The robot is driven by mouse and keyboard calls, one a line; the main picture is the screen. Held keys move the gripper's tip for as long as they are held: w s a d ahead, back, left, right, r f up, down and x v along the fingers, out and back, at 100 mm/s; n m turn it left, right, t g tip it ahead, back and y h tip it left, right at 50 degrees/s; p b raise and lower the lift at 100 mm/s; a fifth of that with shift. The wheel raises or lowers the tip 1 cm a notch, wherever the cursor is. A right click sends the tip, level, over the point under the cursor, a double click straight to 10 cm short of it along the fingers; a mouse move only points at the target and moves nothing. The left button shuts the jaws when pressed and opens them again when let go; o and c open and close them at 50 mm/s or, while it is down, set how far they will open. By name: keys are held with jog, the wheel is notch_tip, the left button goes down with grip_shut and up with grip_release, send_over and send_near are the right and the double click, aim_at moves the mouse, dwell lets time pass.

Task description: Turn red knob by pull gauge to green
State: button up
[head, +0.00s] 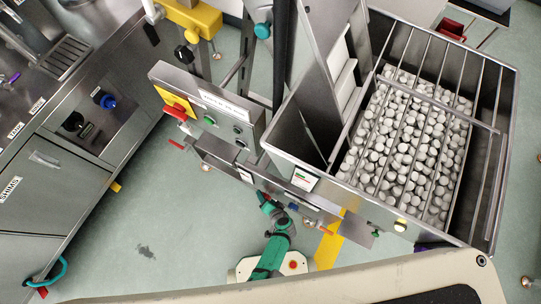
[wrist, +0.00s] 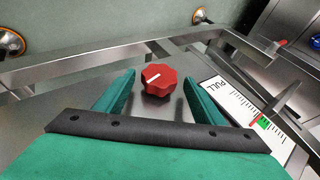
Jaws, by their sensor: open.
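The red knob (wrist: 158,79), faceted with a white line on its face, sits on a grey metal panel in the wrist view. My gripper (wrist: 159,86) is open, its two green fingers on either side of the knob with visible gaps. The white PULL gauge (wrist: 238,108) lies just right of the right finger. It has black tick marks and a small green band (wrist: 263,122) with red beside it. A grey metal pointer (wrist: 281,101) reaches over the scale near the coloured part. In the head view, my green arm (head: 273,240) reaches the machine's front; I cannot make out the knob there.
A metal rail (wrist: 120,55) runs behind the knob. In the head view, a hopper (head: 385,58) full of white caps stands at right. A control box (head: 212,108) with a red switch (head: 176,111) is left of it. Green floor lies open at lower left.

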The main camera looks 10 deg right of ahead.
jog(key=v, duration=0.9)
jog(key=shift+s+r, duration=0.2)
jog(key=shift+r, duration=0.15)
jog(key=shift+d, duration=0.15)
